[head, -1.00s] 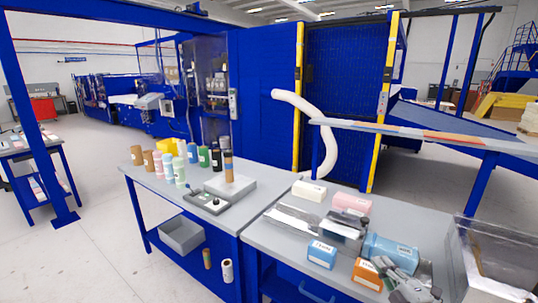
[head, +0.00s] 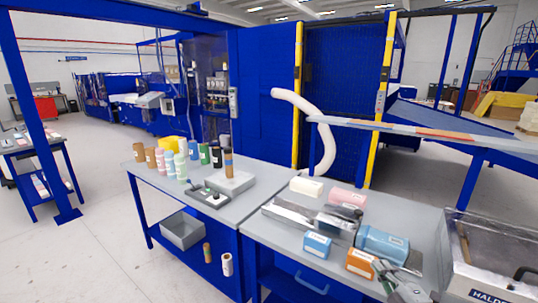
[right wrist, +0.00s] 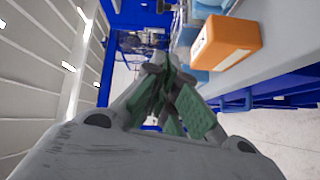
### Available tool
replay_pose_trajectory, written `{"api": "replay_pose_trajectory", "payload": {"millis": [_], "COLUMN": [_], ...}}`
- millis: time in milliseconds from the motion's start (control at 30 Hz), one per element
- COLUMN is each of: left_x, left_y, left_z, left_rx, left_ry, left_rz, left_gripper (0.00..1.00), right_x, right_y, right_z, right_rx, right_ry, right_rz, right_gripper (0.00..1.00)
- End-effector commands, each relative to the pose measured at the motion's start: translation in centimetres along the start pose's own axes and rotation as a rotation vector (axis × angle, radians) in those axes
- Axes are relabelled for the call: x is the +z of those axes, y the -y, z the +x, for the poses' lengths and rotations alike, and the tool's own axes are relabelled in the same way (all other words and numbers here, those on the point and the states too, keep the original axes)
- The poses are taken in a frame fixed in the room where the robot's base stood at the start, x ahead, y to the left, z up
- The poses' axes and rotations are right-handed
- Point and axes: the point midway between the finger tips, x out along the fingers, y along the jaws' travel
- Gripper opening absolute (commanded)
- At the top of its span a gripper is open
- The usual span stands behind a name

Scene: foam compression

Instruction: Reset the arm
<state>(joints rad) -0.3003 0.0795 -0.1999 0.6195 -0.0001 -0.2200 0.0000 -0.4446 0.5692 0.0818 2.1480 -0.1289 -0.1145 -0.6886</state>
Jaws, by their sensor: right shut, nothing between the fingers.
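My right gripper (head: 392,278) is at the lower right of the head view, low by the front edge of the right table. It is shut and empty. In the right wrist view its green-padded fingers (right wrist: 172,100) meet in the middle with nothing between them. An orange labelled block (head: 361,262) lies on the table just left of the gripper; it also shows at the upper right of the right wrist view (right wrist: 225,42). My left gripper is not in the head view.
The right table (head: 270,232) holds a blue block (head: 317,245), a blue cylinder (head: 382,243), a pink block (head: 347,198), a white block (head: 306,187) and a metal device (head: 305,220). A clear-walled box (head: 490,255) stands at the right. Several coloured cylinders stand on the left table (head: 150,185).

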Motion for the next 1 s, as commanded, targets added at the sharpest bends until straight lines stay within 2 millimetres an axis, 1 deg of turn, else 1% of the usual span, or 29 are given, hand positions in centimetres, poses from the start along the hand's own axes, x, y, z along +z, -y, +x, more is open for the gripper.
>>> {"api": "replay_pose_trajectory", "payload": {"millis": [267, 467, 767, 1000], "left_x": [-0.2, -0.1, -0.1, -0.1], "left_y": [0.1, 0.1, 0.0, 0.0], "left_z": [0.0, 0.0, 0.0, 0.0], "left_rx": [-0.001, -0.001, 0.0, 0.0], "left_ry": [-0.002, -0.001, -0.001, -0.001], "left_rz": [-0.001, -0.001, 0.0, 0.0], "left_gripper": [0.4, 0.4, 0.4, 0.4], "right_x": [0.0, 0.0, -0.8, -2.2], "right_y": [1.8, 3.8, 8.4, 11.7], "right_z": [-0.5, -1.3, -4.0, -6.9], "right_rx": [-0.059, -0.131, -0.286, -0.409], "right_ry": [0.067, 0.151, 0.338, 0.492], "right_rz": [0.095, 0.21, 0.451, 0.633], "right_gripper": [0.0, 0.0, 0.0, 0.0]}}
